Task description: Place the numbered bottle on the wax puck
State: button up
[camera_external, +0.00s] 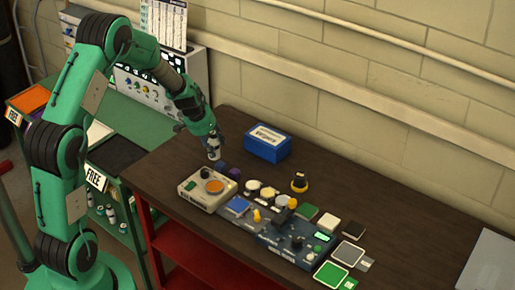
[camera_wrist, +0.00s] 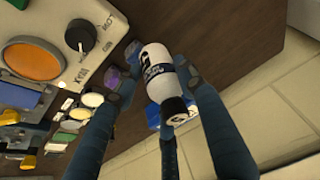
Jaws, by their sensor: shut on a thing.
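My gripper (camera_external: 213,155) is shut on a small white bottle (camera_wrist: 157,72) with a black cap and dark markings, too small to read surely. In the external view the bottle (camera_external: 214,147) hangs above the back edge of a cream box. In the wrist view the gripper (camera_wrist: 158,80) has its fingers on both sides of the bottle, its cap toward the camera. The cream box (camera_external: 190,198) has a round orange disc, likely the wax puck (camera_external: 213,187), on its top.
A black knob (camera_wrist: 80,36) sits on the box beside the disc. Dark purple pieces (camera_external: 234,174) stand close behind it. A blue box (camera_external: 267,144) is farther back. Round pads (camera_external: 268,193), a blue-grey device (camera_external: 285,240) and coloured squares crowd the right.

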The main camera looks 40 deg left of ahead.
jog(key=s+d+r+m+p, duration=0.1)
jog(key=s+d+r+p, duration=0.1)
jog(key=d, duration=1.2)
jog(key=s+d+r+m+h+p, duration=0.1)
jog(key=s+d+r+p, duration=0.1)
jog(key=d, duration=1.2)
notch_tip(320, 180, up, 2)
jog(key=shift+s+d, duration=0.35)
jog(key=shift+s, duration=0.2)
jog(key=shift+w, duration=0.1)
jog(key=p, duration=0.1)
send_over(300, 175)
jog(key=shift+f, duration=0.8)
jog(key=shift+f+p, duration=0.3)
jog(key=shift+f, duration=1.4)
jog(key=shift+f, duration=0.2)
jog(key=o, duration=1.2)
jog(key=shift+o, duration=0.2)
